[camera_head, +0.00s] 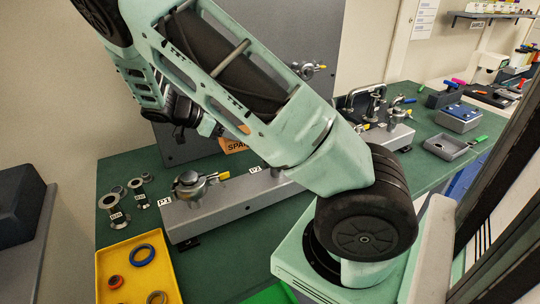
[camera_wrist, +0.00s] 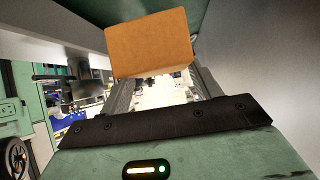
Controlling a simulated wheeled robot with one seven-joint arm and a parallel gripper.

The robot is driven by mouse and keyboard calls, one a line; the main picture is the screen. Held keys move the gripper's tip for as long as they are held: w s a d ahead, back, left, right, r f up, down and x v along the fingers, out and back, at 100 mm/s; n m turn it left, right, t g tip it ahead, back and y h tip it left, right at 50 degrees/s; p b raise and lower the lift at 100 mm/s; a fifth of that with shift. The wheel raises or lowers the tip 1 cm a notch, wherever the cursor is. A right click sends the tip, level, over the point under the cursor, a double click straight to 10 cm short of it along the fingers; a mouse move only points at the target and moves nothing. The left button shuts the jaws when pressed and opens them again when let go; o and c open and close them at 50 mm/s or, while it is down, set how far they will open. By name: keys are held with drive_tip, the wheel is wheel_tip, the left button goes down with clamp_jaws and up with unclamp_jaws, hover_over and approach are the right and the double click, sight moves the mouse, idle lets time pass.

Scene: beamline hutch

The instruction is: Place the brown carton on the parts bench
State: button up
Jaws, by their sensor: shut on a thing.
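The brown carton (camera_wrist: 150,44) fills the upper middle of the wrist view, a plain box seen close up. My gripper (camera_wrist: 160,82) is shut on it, with one grey finger at each side of its lower part. In the head view, my arm crosses the picture and hides much of the middle; I cannot clearly make out the carton there. A bench with a green top (camera_head: 225,260) lies below and behind my arm. I cannot tell from a label whether it is the parts bench.
A yellow tray (camera_head: 128,292) with rings stands at the bench's front left. Metal flanges (camera_head: 113,208) stand behind it. A long grey rail with fittings (camera_head: 228,203) runs across the bench. A grey tray (camera_head: 446,147) and blue-topped box (camera_head: 459,117) stand at right. Bare green top shows before the rail.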

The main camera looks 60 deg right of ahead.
wheel_tip(320, 180, down, 9)
drive_tip(key=shift+r+p, duration=0.15)
drive_tip(key=shift+p, duration=0.85)
drive_tip(key=o, duration=1.2)
drive_tip(key=shift+o, duration=0.2)
drive_tip(key=b+v, duration=0.3)
drive_tip(key=v, duration=0.9)
drive_tip(key=shift+b, duration=0.35)
drive_tip(key=shift+r, duration=0.1)
